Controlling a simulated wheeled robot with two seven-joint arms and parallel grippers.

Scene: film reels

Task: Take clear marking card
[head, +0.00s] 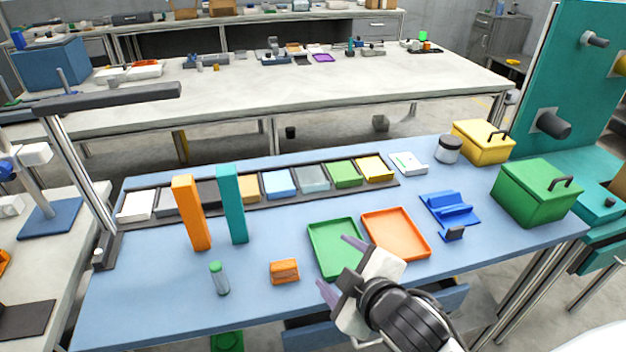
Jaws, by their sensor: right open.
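A long dark rack (165,207) at the back of the blue table holds a row of coloured cards. A pale grey, see-through-looking card (312,179) sits in it between a light blue card (279,184) and a green card (345,174). I cannot tell for sure that the pale one is the clear marking card. My right gripper (334,262) is open and empty over the front of the table, by the green tray, well in front of the rack and apart from the cards. My left gripper is not in view.
An orange block (191,212) and a teal block (232,205) stand upright before the rack's left half. A green tray (316,226) and an orange tray (422,246) lie in front of its right half. A green-capped bottle (219,279) and small orange block (284,270) are at front left.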

